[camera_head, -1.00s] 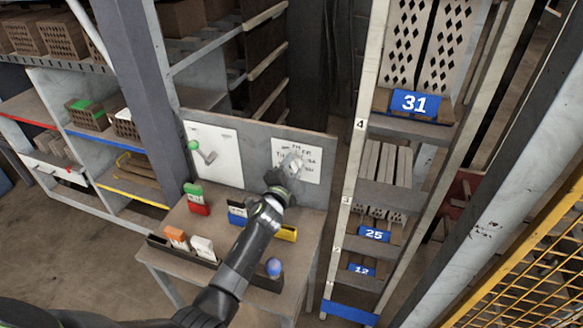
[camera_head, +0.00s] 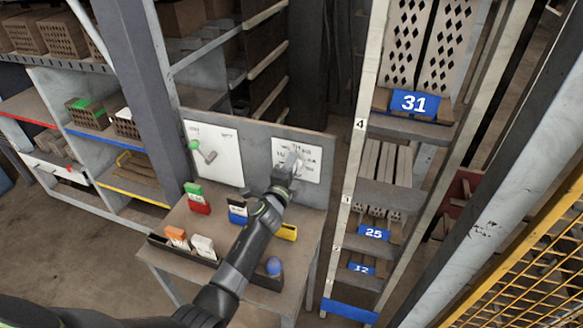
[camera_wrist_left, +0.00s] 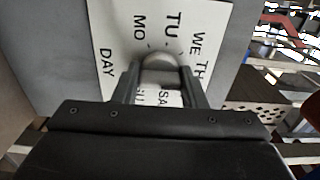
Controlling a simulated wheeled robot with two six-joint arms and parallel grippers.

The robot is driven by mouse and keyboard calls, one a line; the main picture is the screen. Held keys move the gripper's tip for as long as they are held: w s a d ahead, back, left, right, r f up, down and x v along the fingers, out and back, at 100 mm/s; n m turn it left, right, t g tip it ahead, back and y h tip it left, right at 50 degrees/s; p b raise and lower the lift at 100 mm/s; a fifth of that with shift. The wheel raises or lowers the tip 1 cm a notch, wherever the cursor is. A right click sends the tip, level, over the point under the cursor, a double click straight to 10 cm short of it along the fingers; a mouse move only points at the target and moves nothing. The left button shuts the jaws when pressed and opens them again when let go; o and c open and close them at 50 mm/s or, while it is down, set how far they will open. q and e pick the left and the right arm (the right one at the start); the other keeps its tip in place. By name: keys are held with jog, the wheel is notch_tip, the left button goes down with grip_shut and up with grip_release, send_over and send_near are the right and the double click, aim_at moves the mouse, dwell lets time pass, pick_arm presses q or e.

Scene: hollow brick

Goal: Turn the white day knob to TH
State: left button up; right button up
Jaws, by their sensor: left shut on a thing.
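The white day knob (camera_wrist_left: 160,58) stands on a white card (camera_wrist_left: 105,22) with the letters DAY, MO, TU, WE, TH, SA and SU around it in the left wrist view. My left gripper (camera_wrist_left: 158,78) has one finger on each side of the knob and is shut on it. In the head view the card (camera_head: 312,168) is on the right part of the grey upright panel, and my left gripper (camera_head: 289,170) reaches it from below, covering most of the knob. Which letters the knob points at cannot be told. My right gripper is not in view.
A second white card with a green-ended lever (camera_head: 205,153) is on the panel's left. Several coloured blocks, a tray (camera_head: 172,248) and a blue ball (camera_head: 273,266) are on the table below. A brick rack (camera_head: 345,190) stands close on the right.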

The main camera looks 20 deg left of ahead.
pick_arm(q)
jog(key=shift+f, duration=0.2)
jog(key=o, duration=0.8)
jog(key=shift+o, duration=1)
jog(key=shift+r, duration=0.15)
jog(key=s+p, duration=0.6)
jog(key=s, duration=1.1)
jog(key=shift+s+a, duration=0.25)
jog(key=shift+a, duration=0.05)
jog(key=shift+a, duration=0.1)
